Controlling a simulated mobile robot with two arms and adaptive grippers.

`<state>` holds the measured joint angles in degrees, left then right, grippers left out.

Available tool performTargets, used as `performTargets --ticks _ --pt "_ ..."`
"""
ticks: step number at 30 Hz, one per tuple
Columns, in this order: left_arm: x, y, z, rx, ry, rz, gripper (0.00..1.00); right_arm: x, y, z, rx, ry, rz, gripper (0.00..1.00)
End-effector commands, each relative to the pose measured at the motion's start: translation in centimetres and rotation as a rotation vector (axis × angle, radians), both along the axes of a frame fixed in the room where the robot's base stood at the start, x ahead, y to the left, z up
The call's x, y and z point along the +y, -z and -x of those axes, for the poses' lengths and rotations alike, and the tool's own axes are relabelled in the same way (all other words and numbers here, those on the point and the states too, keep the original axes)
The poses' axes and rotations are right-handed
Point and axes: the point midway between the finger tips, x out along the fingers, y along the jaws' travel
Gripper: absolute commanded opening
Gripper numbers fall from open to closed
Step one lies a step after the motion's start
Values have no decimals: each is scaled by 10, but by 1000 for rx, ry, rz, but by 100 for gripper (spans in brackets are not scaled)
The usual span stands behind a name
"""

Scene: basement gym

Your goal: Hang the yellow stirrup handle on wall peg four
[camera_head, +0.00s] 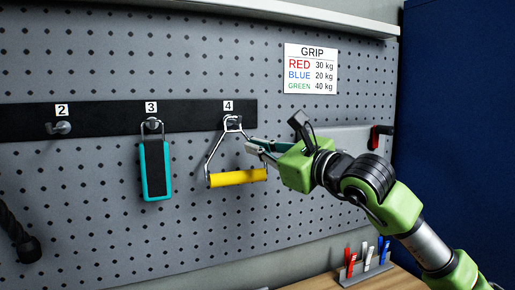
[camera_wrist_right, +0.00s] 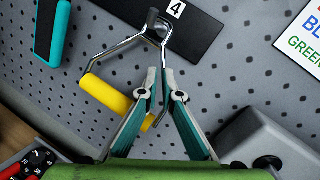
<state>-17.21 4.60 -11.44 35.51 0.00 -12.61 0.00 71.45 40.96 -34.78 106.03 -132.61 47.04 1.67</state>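The yellow stirrup handle (camera_head: 237,178) has a yellow grip bar and a bent metal frame. It is upright below the label 4, its frame top at wall peg four (camera_head: 231,119); I cannot tell whether the loop is fully seated on the peg. In the right wrist view, the yellow bar (camera_wrist_right: 106,94) is left of my fingers and the peg (camera_wrist_right: 152,17) is above them. My right gripper (camera_head: 250,146) is nearly closed around the right metal leg of the frame, which runs between the fingertips (camera_wrist_right: 160,75). My left gripper is out of view.
A teal and black handle (camera_head: 154,169) hangs on peg three, left of the yellow one. Peg two (camera_head: 59,128) is empty. A black rope (camera_head: 20,235) hangs at far left. A pen holder (camera_head: 364,270) stands on the wooden surface. Pegboard below the yellow handle is clear.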

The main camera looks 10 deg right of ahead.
Motion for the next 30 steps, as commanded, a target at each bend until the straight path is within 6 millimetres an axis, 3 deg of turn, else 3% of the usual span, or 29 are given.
performTargets --ticks 5,6,7,8,20,30 --pt "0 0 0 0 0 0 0 0 0 0 -1 0 0 0" --pt "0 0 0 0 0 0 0 0 0 0 -1 0 0 15" --pt "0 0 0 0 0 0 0 0 0 0 -1 0 0 23" --pt "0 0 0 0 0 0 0 0 0 0 -1 0 0 25" --pt "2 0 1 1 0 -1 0 -3 2 4 3 2 2 25" --pt "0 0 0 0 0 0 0 -35 6 59 1 3 2 25"
